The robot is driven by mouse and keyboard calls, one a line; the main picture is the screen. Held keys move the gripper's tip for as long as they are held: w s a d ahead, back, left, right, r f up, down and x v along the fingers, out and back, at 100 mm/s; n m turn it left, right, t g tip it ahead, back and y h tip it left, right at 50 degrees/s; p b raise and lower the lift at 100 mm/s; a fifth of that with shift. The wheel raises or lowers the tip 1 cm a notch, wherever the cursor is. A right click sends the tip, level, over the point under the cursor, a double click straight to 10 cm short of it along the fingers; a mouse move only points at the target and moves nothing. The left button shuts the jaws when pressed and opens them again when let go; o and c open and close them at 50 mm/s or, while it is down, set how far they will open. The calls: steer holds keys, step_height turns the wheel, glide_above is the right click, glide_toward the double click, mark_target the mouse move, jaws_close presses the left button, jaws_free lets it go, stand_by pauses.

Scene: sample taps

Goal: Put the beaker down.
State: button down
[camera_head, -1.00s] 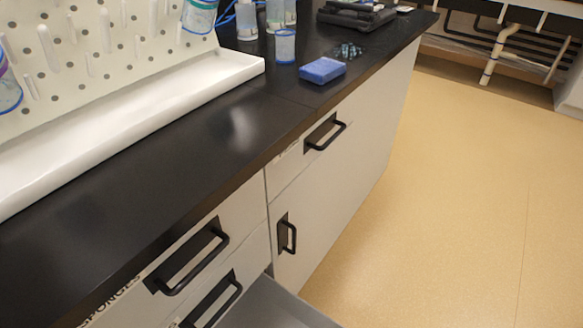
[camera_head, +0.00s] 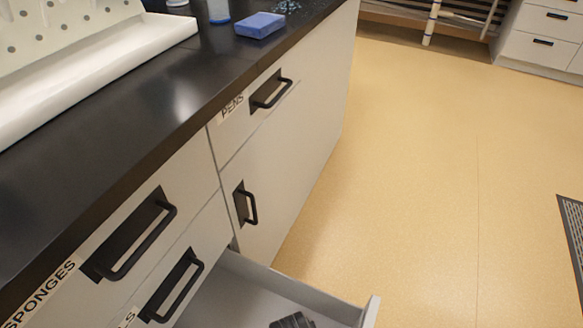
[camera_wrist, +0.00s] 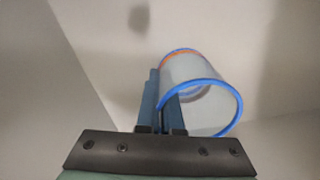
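A clear beaker (camera_wrist: 188,68) with a blue rim and an orange band shows in the wrist view. Its open mouth faces the camera and it looks tilted in the picture. My gripper (camera_wrist: 158,78) has its two blue-grey fingers close together at the beaker's left side, apparently pinching its wall, one finger overlapping the rim. Pale surfaces lie around and behind the beaker; whether its base touches one of them I cannot tell. The beaker is not seen in the head view.
An open grey drawer (camera_head: 243,292) juts out below the counter; a dark ribbed thing (camera_head: 292,321) shows at its bottom. The black countertop (camera_head: 130,95) holds a blue sponge (camera_head: 259,25) and a white tray (camera_head: 100,60).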

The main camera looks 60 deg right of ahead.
steer(key=shift+f, duration=0.1)
steer(key=c, duration=1.5)
jaws_free()
steer(key=o, duration=0.4)
step_height(320, 180, up, 12)
steer(key=p, duration=0.5)
steer(key=shift+p, duration=0.35)
steer(key=shift+r, duration=0.2)
